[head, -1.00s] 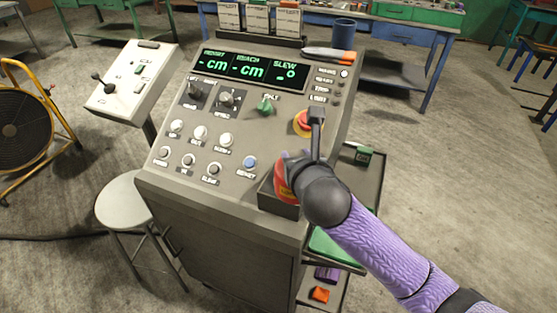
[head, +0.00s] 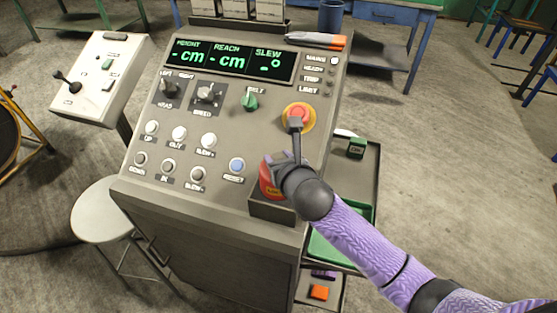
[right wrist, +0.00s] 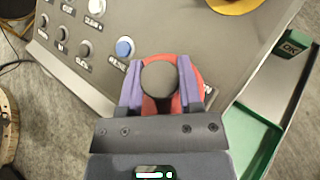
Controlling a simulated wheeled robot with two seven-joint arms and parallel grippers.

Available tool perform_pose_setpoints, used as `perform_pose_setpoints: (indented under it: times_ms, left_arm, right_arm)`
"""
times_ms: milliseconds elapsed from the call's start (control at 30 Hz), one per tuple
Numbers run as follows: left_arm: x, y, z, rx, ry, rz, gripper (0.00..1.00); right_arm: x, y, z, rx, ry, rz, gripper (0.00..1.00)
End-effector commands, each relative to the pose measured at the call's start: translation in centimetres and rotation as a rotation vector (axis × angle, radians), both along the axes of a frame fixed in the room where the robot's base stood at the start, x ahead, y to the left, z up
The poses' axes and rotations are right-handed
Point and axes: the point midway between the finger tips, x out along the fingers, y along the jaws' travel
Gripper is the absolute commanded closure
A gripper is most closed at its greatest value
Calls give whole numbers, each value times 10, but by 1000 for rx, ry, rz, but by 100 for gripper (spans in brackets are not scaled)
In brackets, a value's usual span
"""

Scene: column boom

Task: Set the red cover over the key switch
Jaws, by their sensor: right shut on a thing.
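The red cover (head: 267,184), with a label on its front, is at the dark open-topped box (head: 270,209) on the console's lower right corner. My right gripper (head: 278,163) is shut on it from above. In the right wrist view the purple fingers (right wrist: 160,88) stand on both sides of the red cover (right wrist: 188,70), and a dark round piece hides its middle. The cover's lower end is hidden by the box wall. I cannot make out for certain which control is the key switch. My left gripper is not in view.
The sloped console has a red emergency button (head: 298,116) on a yellow ring, a green knob (head: 250,100), a blue button (head: 236,165) and several white buttons. A shelf with a green tray (head: 325,247) stands at its right. A stool (head: 99,210) stands at left.

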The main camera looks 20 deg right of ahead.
Motion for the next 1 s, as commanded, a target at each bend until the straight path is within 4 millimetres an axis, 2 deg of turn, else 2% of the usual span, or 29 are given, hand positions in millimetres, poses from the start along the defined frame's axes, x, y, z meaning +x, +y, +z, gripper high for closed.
perform_pose_setpoints:
  times_ms: [133, 167, 300, 667, 767, 1000]
  left_arm:
    - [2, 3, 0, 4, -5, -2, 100]
    - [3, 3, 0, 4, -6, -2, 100]
    - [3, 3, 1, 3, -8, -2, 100]
    - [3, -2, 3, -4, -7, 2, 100]
    - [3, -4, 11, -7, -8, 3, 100]
    - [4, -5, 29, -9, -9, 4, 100]
  right_arm:
    - [0, 0, -2, -2, 0, 0, 100]
    - [0, 0, -2, -2, 0, 0, 51]
    - [0, 0, -1, -1, 0, -1, 21]
    - [-3, 0, 3, 0, 1, 0, 20]
    - [-20, -2, 12, -3, 1, 1, 20]
    - [-81, -5, 37, -3, 3, 2, 20]
